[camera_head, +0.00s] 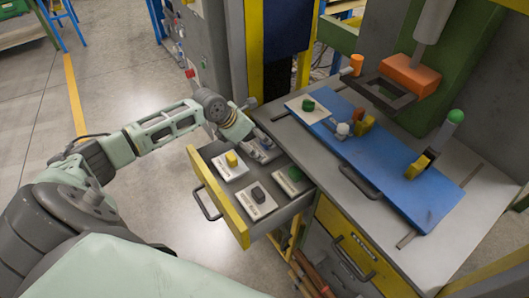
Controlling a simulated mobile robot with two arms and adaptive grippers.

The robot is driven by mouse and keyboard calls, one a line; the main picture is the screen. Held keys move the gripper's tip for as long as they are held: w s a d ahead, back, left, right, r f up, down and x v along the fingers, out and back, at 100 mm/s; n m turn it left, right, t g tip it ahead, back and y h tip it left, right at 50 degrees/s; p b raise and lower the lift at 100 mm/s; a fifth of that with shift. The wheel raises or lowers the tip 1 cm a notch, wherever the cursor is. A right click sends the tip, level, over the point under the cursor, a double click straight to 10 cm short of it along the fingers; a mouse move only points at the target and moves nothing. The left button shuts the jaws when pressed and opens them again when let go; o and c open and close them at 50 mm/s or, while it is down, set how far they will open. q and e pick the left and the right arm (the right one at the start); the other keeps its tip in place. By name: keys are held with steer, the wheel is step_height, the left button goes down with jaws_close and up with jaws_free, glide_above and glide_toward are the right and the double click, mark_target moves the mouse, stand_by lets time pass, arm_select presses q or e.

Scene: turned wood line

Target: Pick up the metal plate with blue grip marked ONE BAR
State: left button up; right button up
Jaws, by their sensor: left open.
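My left gripper (262,148) reaches over the far part of the open drawer (243,228), and its jaws are open. A grey metal-looking plate (264,159) lies under and around the fingers, mostly covered by them. Its grip colour and marking are hidden or too small to tell, and I cannot tell whether the fingers touch it. In the same drawer lie a pale plate with a yellow grip (231,159), a pale plate with a dark grip (258,194) and a plate with a green grip (295,174). My right gripper is out of view.
An orange press head (411,75) hangs above. The drawer's yellow front (218,197) stands out over clear floor.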

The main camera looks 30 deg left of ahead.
mark_target(262, 144)
arm_select(q)
steer(key=x, duration=0.7)
steer(key=shift+f, duration=0.2)
steer(key=shift+c, duration=0.6)
steer(key=shift+s, duration=0.1)
steer(key=c, duration=1.3)
steer(key=shift+a+r, duration=0.1)
steer(key=shift+r, duration=0.05)
steer(key=shift+c, duration=0.4)
